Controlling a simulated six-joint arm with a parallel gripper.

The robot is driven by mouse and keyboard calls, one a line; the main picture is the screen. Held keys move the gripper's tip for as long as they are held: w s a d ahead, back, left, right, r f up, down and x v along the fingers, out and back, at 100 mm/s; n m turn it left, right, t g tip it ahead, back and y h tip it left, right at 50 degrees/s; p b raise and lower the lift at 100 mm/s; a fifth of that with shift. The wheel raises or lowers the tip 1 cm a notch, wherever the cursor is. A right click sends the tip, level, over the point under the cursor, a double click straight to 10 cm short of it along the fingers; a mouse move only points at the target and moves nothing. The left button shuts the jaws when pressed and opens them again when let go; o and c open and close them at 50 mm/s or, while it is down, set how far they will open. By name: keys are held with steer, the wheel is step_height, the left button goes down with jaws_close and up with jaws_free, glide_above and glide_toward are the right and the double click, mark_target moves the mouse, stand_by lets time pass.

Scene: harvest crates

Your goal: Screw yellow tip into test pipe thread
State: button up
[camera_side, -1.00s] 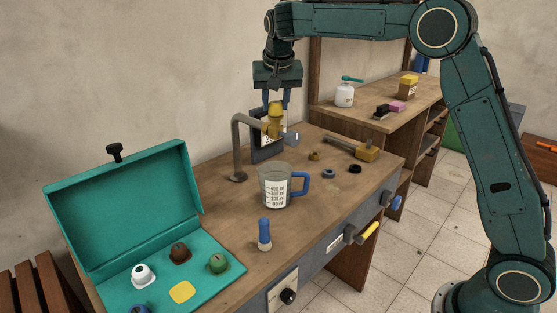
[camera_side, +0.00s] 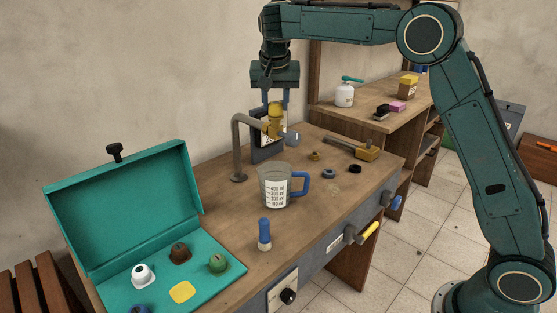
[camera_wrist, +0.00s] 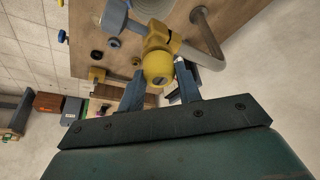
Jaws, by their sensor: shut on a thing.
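The yellow tip (camera_side: 275,110) is a rounded cap with a slot across its top, seen in the wrist view (camera_wrist: 157,67). My gripper (camera_side: 276,104) points down with its two blue fingers on either side of the tip, shut on it. The test pipe (camera_side: 236,147) is a bent grey tube rising from the bench, with a yellow fitting at its end (camera_wrist: 158,38). The tip is upright at the top of this fitting and appears to touch it. The thread is hidden, so I cannot tell how deep the tip sits.
A measuring jug (camera_side: 275,188) with blue handle stands in front. An open teal case (camera_side: 125,215) holds several coloured caps.

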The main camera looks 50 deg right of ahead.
steer(key=shift+m, duration=0.4)
steer(key=shift+m+g, duration=0.3)
steer(key=shift+m, duration=0.1)
steer(key=o, duration=0.6)
steer(key=shift+c, duration=0.2)
steer(key=shift+n, duration=0.4)
steer(key=shift+n, duration=0.4)
steer(key=shift+n+t, duration=0.4)
